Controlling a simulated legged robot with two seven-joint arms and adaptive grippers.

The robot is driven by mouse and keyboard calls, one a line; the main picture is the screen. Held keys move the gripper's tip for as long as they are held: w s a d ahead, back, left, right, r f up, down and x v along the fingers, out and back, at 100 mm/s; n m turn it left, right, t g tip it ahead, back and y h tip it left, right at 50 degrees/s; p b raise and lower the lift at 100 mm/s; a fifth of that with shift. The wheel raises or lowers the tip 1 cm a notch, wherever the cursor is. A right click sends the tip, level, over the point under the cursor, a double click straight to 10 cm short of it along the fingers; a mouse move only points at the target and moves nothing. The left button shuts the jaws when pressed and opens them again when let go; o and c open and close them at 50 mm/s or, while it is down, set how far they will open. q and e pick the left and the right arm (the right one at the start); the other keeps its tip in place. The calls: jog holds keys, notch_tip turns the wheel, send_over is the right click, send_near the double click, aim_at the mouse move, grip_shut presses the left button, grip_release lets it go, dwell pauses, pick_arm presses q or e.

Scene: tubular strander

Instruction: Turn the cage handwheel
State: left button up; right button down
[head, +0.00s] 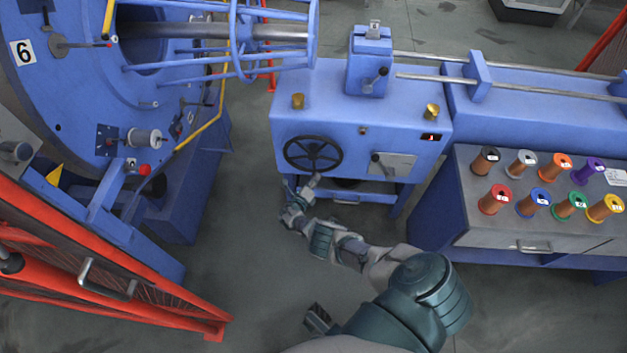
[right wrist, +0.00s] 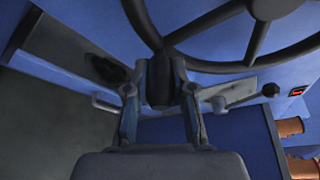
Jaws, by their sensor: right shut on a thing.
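The cage handwheel (head: 313,154) is a black spoked wheel on the front of the blue machine housing. In the right wrist view its dark rim and spokes (right wrist: 204,22) fill the top. My right gripper (head: 299,190) is at the lower edge of the wheel, in front of the housing. In the right wrist view its two fingers (right wrist: 160,90) are closed on the handwheel's dark handle (right wrist: 158,80), one on each side. The gripper hides part of the wheel's lower rim in the head view.
A lever on a grey plate (head: 392,164) sits right of the wheel. A bench with several coloured spools (head: 530,198) stands at right. The blue cage machine (head: 90,100) and a red guard (head: 100,270) are at left.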

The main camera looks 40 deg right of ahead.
jog(key=shift+s+f, duration=0.3)
jog(key=c, duration=1)
grip_release()
jog(key=shift+w, duration=0.1)
jog(key=shift+w+d, duration=0.1)
jog(key=shift+r, duration=0.15)
